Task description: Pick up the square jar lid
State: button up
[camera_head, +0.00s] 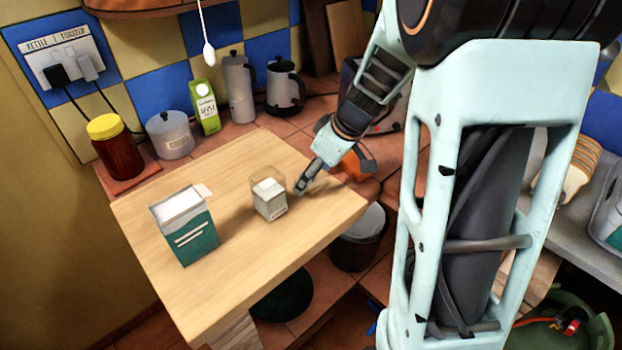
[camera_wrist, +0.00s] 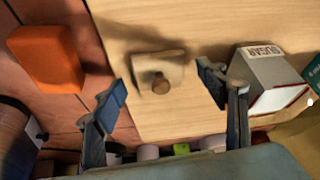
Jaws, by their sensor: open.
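The square jar lid (camera_wrist: 172,72) lies flat on the wooden table in the wrist view, a pale square plate with a round brown knob facing the camera. My gripper (camera_wrist: 165,88) is open, with one finger to each side of the lid and nothing held between them. The square sugar jar (camera_wrist: 268,82) stands just beyond the right finger. In the head view, the jar (camera_head: 270,200) is topless with white contents, and my gripper (camera_head: 333,178) is to its right, over the table. I cannot make out the lid in that view.
A teal and white carton (camera_head: 188,228) stands on the table (camera_head: 232,262), left of the jar. An orange object (camera_head: 352,166) is beyond the table's edge, on the tiles. A red jar with a yellow cap (camera_head: 112,150), a canister (camera_head: 170,138) and a green carton (camera_head: 205,108) line the back counter.

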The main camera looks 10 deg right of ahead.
jog(key=c, duration=1.1)
jog(key=shift+r, duration=0.2)
